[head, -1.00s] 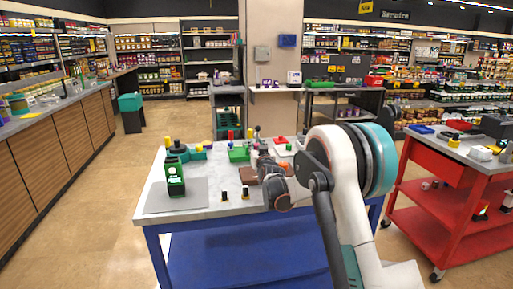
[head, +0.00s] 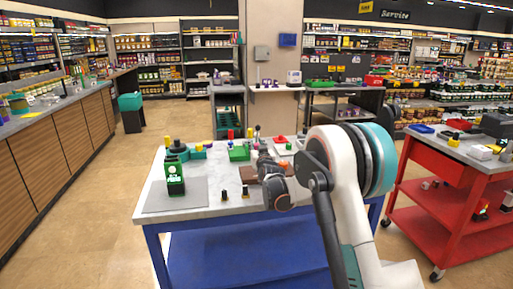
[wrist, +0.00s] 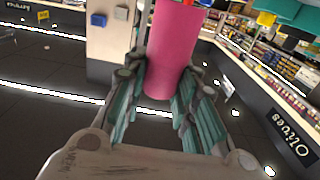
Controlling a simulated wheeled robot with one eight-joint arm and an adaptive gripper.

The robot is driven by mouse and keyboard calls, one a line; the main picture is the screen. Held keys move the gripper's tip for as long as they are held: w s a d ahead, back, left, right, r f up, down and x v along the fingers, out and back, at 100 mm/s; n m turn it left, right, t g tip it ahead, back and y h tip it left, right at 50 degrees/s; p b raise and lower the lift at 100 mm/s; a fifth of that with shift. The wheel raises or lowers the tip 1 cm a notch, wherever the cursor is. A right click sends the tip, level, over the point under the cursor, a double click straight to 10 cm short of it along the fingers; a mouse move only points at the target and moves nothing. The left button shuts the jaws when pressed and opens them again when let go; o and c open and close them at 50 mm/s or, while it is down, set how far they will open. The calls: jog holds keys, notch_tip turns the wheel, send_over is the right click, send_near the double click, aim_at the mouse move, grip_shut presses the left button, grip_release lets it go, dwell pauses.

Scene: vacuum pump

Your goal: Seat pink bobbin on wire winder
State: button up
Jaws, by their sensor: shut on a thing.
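The pink bobbin (wrist: 174,48) is a plain pink cylinder between the fingers of my gripper (wrist: 157,96) in the wrist view. The gripper is shut on it, and the bobbin's top runs out of the frame. In the head view my gripper (head: 262,158) is over the back right part of the blue-legged table, and the bobbin cannot be made out there. I cannot tell for sure which item is the wire winder. A teal and black piece (head: 180,151) stands at the table's back left, apart from my gripper.
A green and black device (head: 175,178) stands on a grey mat (head: 192,200) at the left. Small dark pegs (head: 224,194) stand at the front. A green bin (head: 239,153) and a brown block (head: 244,178) are near my gripper. A red cart (head: 440,185) stands to the right.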

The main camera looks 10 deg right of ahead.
jog(key=shift+f+b, duration=0.45)
jog(key=shift+f, duration=1.8)
dwell(1.1)
jog(key=o, duration=1)
jog(key=shift+o, duration=0.2)
jog(key=shift+r, duration=0.1)
jog(key=shift+r+p, duration=2.4)
jog(key=shift+r, duration=2.05)
